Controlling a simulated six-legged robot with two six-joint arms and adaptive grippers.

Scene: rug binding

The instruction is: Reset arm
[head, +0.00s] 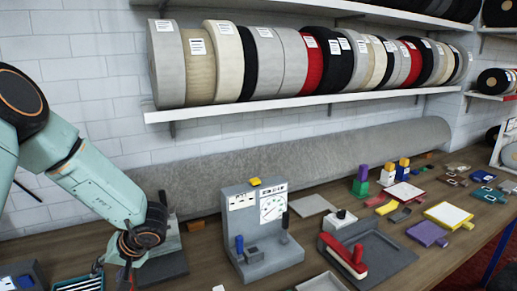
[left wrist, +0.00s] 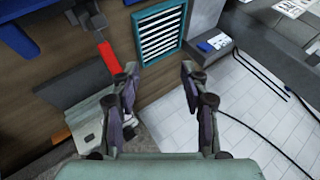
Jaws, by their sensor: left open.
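My left arm comes in from the left in the head view. Its wrist hangs over the left part of the workbench (head: 205,272), left of a grey gauge stand (head: 262,245), with a gap between them. My left gripper (left wrist: 159,75) is open in the left wrist view, its two fingers well apart with nothing between them. Beyond the fingers lie a green-framed slatted panel (left wrist: 163,32) and white floor tiles (left wrist: 255,110). A red bar (left wrist: 108,57) shows close to the left finger; I cannot tell whether they touch. My right gripper is not in view.
A grey tray (head: 392,262) with a red-handled tool (head: 345,258) lies right of the gauge stand. Small coloured blocks and pads stand farther right. A long grey roll (head: 290,160) lies along the wall, under a shelf (head: 300,101) of binding rolls.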

